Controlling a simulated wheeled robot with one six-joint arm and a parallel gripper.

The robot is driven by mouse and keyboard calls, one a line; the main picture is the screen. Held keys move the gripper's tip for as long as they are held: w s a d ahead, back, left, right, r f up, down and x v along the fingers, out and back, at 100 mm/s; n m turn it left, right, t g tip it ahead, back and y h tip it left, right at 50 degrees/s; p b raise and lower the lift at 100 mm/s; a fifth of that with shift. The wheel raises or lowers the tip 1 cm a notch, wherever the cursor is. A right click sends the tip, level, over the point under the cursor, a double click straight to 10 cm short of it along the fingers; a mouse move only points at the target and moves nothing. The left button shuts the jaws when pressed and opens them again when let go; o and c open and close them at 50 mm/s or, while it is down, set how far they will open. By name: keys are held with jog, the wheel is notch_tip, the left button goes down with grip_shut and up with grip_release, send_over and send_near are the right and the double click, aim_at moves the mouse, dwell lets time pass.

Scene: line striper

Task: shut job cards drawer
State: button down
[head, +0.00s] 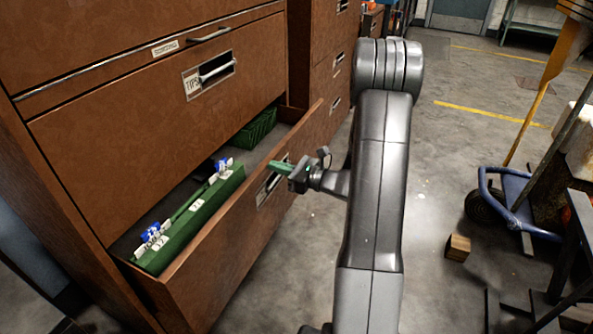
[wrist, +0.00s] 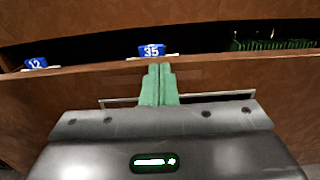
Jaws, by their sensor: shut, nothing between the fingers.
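A brown wooden drawer (head: 235,240) stands pulled out from the lower part of the cabinet. Inside it are a green card holder (head: 190,220) with white and blue tabs and a green basket (head: 256,128). The drawer's label is not readable.
A shut drawer (head: 130,140) labelled TIPS is above. Another cabinet (head: 325,60) stands behind. To the right are a small wooden block (head: 457,247) on the floor and a blue-framed cart (head: 515,195). The concrete floor (head: 430,180) between is mostly free.

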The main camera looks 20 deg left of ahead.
jog(key=a, duration=1.2)
jog(key=shift+w+a, duration=0.2)
jog(key=shift+a, duration=0.15)
jog(key=shift+d, duration=0.1)
